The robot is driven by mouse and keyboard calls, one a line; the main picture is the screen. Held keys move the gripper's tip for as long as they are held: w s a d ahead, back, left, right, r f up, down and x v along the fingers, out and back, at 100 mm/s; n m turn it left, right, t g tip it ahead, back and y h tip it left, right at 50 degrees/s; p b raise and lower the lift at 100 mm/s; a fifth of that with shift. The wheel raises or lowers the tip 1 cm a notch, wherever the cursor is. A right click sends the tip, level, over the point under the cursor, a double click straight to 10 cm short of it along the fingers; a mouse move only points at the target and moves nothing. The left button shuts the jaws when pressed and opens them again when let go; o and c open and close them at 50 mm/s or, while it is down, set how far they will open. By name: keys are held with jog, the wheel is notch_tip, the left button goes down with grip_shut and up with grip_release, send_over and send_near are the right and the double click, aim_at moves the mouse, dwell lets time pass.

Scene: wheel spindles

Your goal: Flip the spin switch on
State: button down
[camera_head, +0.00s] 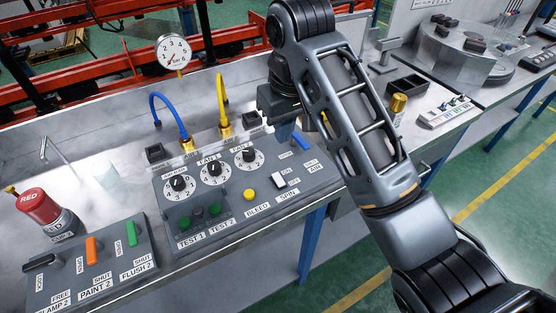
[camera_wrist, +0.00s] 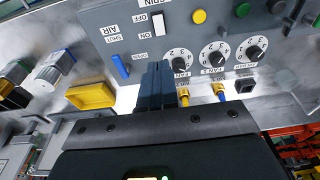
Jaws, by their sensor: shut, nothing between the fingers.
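The spin switch (camera_head: 278,181) is a small white rocker on the grey control panel (camera_head: 235,225), beside the SPIN label. It also shows near the top of the wrist view (camera_wrist: 158,20), with OFF and ON labels to its left. Which way it is tipped I cannot tell. My gripper (camera_head: 285,133) is over the far right part of the panel, beyond the switch and apart from it. In the wrist view its two dark blue fingers (camera_wrist: 157,68) are together and empty, with the tips pointing toward the panel.
A blue AIR lever (camera_wrist: 119,67) is just left of my fingers. Several fan dials (camera_wrist: 214,55) are to their right, near yellow (camera_head: 223,108) and blue (camera_head: 168,115) hoses. A yellow BLEED button (camera_head: 249,195) is left of the switch. A second lever panel (camera_head: 90,270) stands lower left.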

aim_at(276, 174)
jog(key=f, duration=0.4)
jog(key=w+a+f, duration=0.1)
jog(key=f, duration=0.4)
jog(key=w+f, duration=0.1)
jog(key=f, duration=0.3)
jog(key=shift+a+f, duration=0.15)
jog(key=shift+f, duration=0.25)
